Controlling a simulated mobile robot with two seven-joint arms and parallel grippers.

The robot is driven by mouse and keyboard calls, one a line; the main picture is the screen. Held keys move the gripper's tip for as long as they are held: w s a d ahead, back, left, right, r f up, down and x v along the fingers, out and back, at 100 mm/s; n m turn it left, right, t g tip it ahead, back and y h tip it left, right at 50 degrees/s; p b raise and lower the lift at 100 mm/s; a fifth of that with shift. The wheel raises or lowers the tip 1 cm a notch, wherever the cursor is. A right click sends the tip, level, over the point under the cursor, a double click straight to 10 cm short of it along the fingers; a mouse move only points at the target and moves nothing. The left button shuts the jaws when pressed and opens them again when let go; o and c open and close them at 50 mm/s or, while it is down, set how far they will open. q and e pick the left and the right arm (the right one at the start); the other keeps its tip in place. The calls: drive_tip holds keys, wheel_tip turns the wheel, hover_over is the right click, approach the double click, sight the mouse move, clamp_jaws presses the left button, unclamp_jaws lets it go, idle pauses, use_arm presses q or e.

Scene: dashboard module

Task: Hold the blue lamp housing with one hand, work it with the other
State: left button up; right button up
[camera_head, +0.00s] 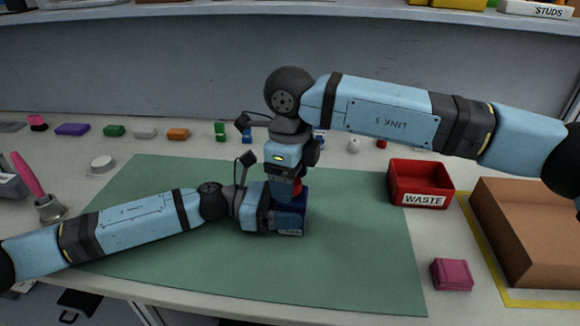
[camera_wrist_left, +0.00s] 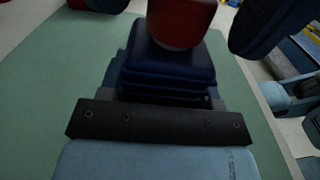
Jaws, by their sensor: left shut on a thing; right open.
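The dark blue lamp housing (camera_head: 292,213) stands near the middle of the green mat (camera_head: 350,265). My left gripper (camera_head: 272,214) is shut on it from the left. In the left wrist view the housing (camera_wrist_left: 168,72) shows ridged sides, with a red round part (camera_wrist_left: 182,22) on its top. My right gripper (camera_head: 290,176) comes down from above, directly over the housing. Its open fingers stand on both sides of the red part, with a visible gap at the right one in the left wrist view. The head view largely hides the red part behind the right gripper.
A red bin labelled WASTE (camera_head: 420,183) stands to the right, with a pink block (camera_head: 451,274) in front and a large brown box (camera_head: 535,235) beyond. Several small coloured blocks line the back. A pink-handled bell-shaped thing (camera_head: 48,207) stands at the left. The mat's front is clear.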

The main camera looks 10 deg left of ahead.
drive_tip(key=c, duration=1)
drive_tip(key=shift+r, duration=0.15)
drive_tip(key=shift+r, duration=2.95)
use_arm(q)
drive_tip(key=o, duration=1.3)
